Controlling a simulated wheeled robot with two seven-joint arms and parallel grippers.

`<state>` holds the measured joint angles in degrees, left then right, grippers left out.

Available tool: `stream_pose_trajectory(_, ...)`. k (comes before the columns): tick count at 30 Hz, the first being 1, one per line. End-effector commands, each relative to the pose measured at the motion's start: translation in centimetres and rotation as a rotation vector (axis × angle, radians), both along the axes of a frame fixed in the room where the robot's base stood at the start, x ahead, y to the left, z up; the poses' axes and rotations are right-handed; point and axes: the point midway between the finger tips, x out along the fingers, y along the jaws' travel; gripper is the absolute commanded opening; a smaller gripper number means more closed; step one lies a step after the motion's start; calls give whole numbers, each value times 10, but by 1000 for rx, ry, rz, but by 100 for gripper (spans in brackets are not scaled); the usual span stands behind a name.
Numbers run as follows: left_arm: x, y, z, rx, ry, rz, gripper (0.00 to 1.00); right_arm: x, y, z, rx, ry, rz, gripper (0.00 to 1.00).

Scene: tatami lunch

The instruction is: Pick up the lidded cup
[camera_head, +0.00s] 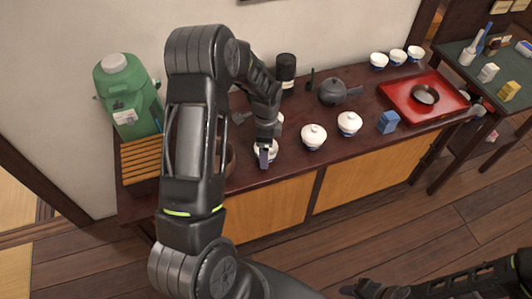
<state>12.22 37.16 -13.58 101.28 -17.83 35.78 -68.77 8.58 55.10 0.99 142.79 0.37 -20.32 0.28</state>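Two white lidded cups, one in the middle (313,137) and one to its right (349,124), stand upright on the dark sideboard top. A third white cup (272,151) is at the sideboard's front edge, mostly hidden by my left gripper (265,152). My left gripper points down at this third cup, with one pale fingertip in front of it. Whether the fingers touch or grip it cannot be seen. My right gripper (368,288) is low at the bottom edge, over the floor and away from the cups; its fingers are unclear.
A green jug (125,92) stands left. My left arm hides part of the top.

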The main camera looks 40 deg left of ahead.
Motion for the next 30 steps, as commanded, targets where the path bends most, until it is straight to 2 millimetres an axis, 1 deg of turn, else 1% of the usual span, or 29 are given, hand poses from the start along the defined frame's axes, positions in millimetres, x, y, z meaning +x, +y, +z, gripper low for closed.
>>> stream_pose_trajectory(2,0,0,0,0,0,0,92,0,0,0,0,0,0,36)
stream_pose_trajectory(3,0,0,0,0,0,0,90,0,0,0,0,0,0,36)
stream_pose_trajectory(27,0,0,0,0,0,0,25,0,0,0,0,0,0,36)
stream_pose_trajectory(28,0,0,0,0,0,0,22,0,0,0,0,0,0,36)
stream_pose_trajectory(30,0,0,0,0,0,0,22,0,0,0,0,0,0,36)
